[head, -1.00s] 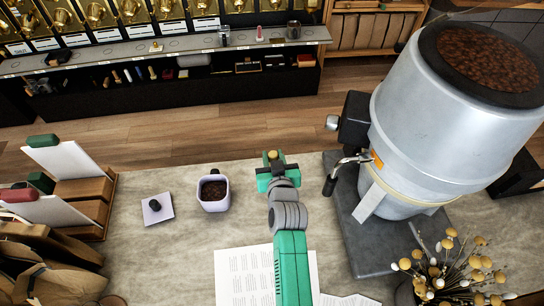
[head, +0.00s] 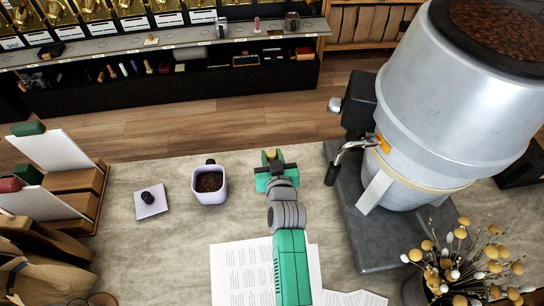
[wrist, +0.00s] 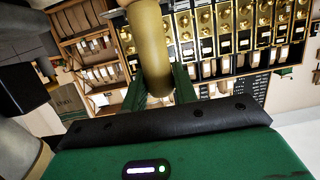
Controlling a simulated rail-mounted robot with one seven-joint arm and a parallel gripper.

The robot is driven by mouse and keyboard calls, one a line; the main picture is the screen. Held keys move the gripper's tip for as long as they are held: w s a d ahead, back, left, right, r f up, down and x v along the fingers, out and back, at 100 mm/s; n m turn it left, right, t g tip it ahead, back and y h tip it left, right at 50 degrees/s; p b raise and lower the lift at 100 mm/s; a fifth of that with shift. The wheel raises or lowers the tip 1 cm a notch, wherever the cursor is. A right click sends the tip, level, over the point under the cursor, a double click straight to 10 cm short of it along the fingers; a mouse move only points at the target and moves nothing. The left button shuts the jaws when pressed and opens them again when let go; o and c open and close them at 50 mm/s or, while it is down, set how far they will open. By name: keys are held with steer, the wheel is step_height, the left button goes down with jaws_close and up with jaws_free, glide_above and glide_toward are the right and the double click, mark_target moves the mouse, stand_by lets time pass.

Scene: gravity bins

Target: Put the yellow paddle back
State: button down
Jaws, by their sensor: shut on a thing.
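My gripper (head: 276,176) is green and dark grey. It is held out over the far side of the stone-topped counter in the head view. It is shut on the yellow paddle, whose small yellow end (head: 270,154) shows above the fingers. In the wrist view a thick, dull yellow, rounded shaft of the paddle (wrist: 150,45) stands between the two green fingers (wrist: 157,92). The rest of the paddle is out of frame or hidden by the gripper.
Brass-fronted bins (head: 125,8) line the back wall above a grey ledge (head: 220,40) with small items. Wooden floor lies between ledge and counter. A lidless cup of dark grounds (head: 209,198) stands left of my gripper, a large metal bean hopper (head: 440,110) right.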

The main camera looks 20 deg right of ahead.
steer(key=shift+f+b, duration=0.5)
steer(key=shift+f, duration=0.05)
steer(key=c, duration=1)
jaws_free()
steer(key=p+v, duration=0.1)
steer(key=v, duration=0.7)
